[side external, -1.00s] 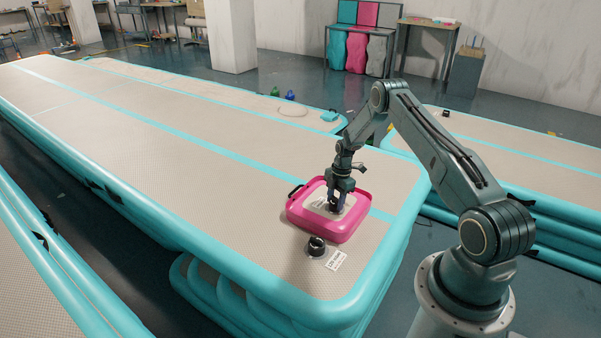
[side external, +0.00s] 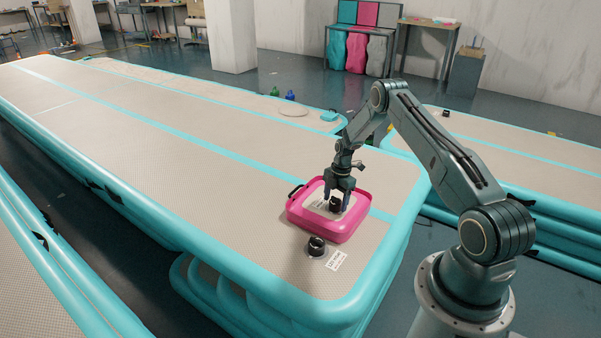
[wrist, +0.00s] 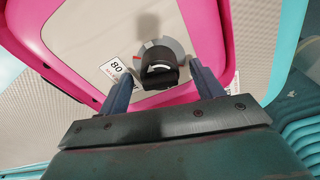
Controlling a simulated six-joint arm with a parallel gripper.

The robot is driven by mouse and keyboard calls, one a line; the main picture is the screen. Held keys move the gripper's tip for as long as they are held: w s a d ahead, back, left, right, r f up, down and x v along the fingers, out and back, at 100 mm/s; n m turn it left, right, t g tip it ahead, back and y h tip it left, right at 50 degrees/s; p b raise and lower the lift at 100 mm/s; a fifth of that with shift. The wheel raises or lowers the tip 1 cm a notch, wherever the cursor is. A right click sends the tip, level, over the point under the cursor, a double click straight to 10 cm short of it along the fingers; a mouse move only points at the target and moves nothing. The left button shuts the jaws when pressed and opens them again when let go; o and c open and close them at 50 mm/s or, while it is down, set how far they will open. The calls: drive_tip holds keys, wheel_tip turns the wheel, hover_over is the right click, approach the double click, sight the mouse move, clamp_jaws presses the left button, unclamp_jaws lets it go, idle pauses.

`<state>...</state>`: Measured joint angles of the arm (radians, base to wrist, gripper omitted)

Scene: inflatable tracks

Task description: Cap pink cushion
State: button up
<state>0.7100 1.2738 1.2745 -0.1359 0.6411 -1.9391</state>
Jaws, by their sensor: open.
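The pink cushion (side external: 300,222) lies flat on the near end of the beige and turquoise track. It has a pale top panel, and its pink rim (wrist: 237,30) also shows in the wrist view. A black cap (side external: 335,204) sits on the round grey valve in that panel; the cap (wrist: 158,70) appears upright in the wrist view. My gripper (side external: 340,195) is open just above it, with one finger on either side and gaps between. The valve opening is hidden under the cap.
A second black-capped valve (side external: 317,245) stands on the track in front of the cushion, beside a white label (side external: 336,261). A label marked 80 (wrist: 114,68) lies beside the cushion's valve. The track's long surface to the left is clear.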

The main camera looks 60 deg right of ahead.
wheel_tip(320, 180, up, 14)
drive_tip(key=d, duration=0.1)
drive_tip(key=shift+s+d+f, duration=0.2)
drive_tip(key=shift+d+f, duration=0.05)
drive_tip(key=shift+d, duration=0.05)
idle(0.4)
drive_tip(key=shift+r, duration=0.1)
drive_tip(key=s+a+r+m+t+h, duration=0.1)
drive_tip(key=s+a+r+m, duration=0.15)
drive_tip(key=a+r, duration=0.9)
drive_tip(key=s+a+r+m+t+h, duration=0.1)
drive_tip(key=a+r+m, duration=0.3)
drive_tip(key=a+r, duration=0.8)
drive_tip(key=s+a+r+m+t, duration=0.2)
drive_tip(key=s+a+r+m, duration=0.3)
drive_tip(key=s+r, duration=0.45)
drive_tip(key=s+a+f+m, duration=0.1)
drive_tip(key=s+a, duration=0.2)
drive_tip(key=s, duration=0.3)
drive_tip(key=s+a+f+m+t, duration=0.1)
drive_tip(key=s+a+m, duration=0.1)
drive_tip(key=s, duration=0.4)
drive_tip(key=shift+s+a+y, duration=0.15)
drive_tip(key=shift+a+y, duration=0.15)
drive_tip(key=shift+a, duration=0.45)
